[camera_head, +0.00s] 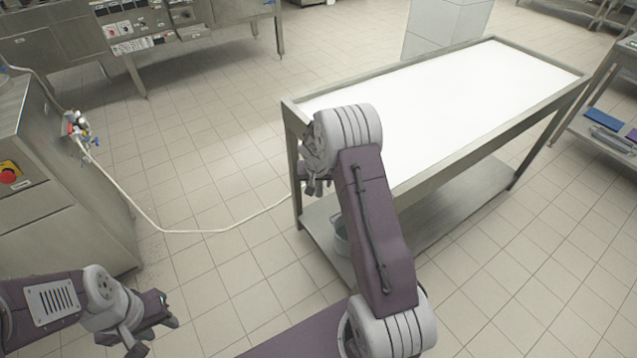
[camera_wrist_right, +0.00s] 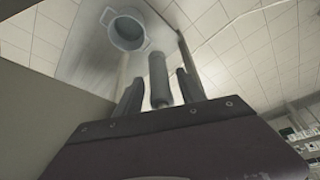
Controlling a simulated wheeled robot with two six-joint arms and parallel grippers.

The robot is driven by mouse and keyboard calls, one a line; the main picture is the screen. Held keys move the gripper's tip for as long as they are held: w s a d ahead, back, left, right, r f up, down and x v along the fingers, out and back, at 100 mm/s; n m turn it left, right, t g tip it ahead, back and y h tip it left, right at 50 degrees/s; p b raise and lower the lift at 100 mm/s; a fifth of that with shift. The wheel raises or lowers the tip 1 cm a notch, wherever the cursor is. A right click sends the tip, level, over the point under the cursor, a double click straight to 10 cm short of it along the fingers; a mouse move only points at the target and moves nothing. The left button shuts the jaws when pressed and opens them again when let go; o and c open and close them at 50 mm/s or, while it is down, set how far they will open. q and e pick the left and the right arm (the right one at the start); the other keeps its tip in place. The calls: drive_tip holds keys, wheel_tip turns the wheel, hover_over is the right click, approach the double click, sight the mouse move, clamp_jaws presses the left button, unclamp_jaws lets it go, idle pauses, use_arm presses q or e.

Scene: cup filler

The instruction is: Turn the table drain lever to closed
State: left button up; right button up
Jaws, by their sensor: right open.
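The table (camera_head: 291,112), steel-framed with a white top, stands right of centre in the head view. My right gripper (camera_head: 316,186) is at its near left corner, below the top's rim, partly hidden by my own arm. In the right wrist view its two fingers (camera_wrist_right: 159,92) are open. A grey rounded bar (camera_wrist_right: 158,78) shows between them, apart from both; it may be the drain lever, but I cannot tell its setting. The lever cannot be made out in the head view. My left gripper (camera_head: 152,322) is open and empty at the lower left, over the floor.
A pot with two handles (camera_wrist_right: 127,31) stands on the table's lower shelf; it also shows in the head view (camera_head: 341,236). A pale hose (camera_head: 190,230) runs from the steel machine (camera_head: 75,200) at left toward the table. Tiled floor between them is otherwise clear.

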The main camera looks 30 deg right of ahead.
clamp_jaws()
idle(1.4)
